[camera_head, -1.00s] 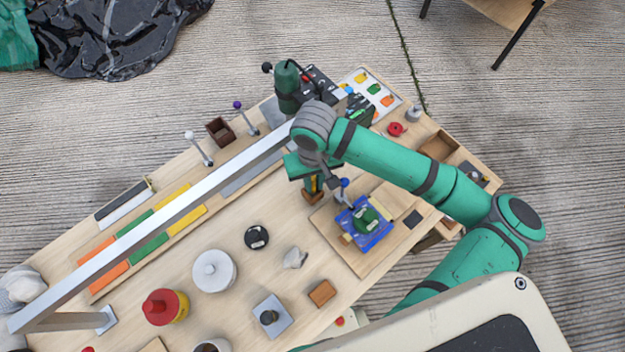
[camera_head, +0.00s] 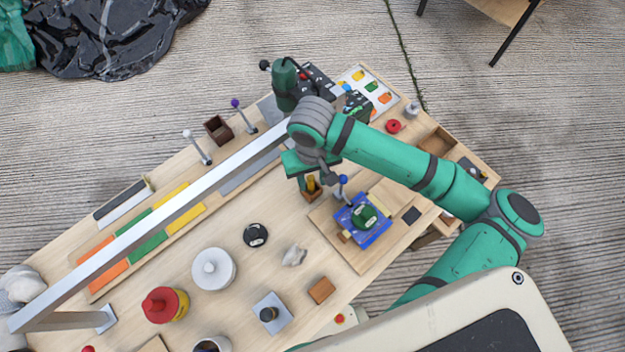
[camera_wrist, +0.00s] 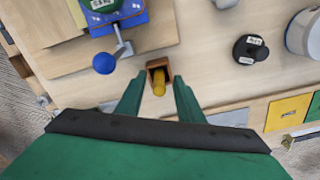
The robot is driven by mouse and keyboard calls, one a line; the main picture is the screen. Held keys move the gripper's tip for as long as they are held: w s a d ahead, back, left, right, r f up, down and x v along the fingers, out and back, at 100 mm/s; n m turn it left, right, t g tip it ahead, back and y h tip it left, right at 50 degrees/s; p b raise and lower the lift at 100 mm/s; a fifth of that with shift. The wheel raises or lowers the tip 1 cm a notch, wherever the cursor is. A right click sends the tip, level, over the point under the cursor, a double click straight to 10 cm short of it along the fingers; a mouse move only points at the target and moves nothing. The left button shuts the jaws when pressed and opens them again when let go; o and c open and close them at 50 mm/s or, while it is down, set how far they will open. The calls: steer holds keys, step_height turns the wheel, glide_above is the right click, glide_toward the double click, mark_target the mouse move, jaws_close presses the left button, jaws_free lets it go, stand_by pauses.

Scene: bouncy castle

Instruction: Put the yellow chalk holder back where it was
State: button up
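The yellow chalk holder (camera_wrist: 159,87) stands in a small brown wooden box (camera_wrist: 153,65) on the workbench. In the head view the yellow holder (camera_head: 311,184) shows in the brown box (camera_head: 313,196), just below my gripper (camera_head: 311,177). In the wrist view my gripper's (camera_wrist: 159,77) two green fingers are spread apart, one on each side of the holder, with visible gaps. The fingers do not grasp it. How deep the holder sits in the box is hard to tell.
A blue-knobbed lever (camera_wrist: 104,63) and a blue device (camera_head: 363,222) on a wooden board are close beside the box. A black round weight (camera_head: 256,235) stands to the left. A long metal beam (camera_head: 160,228) crosses above the bench.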

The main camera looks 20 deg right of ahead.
step_height(320, 180, up, 11)
stand_by(0.3)
steer(key=shift+f, duration=0.15)
stand_by(0.5)
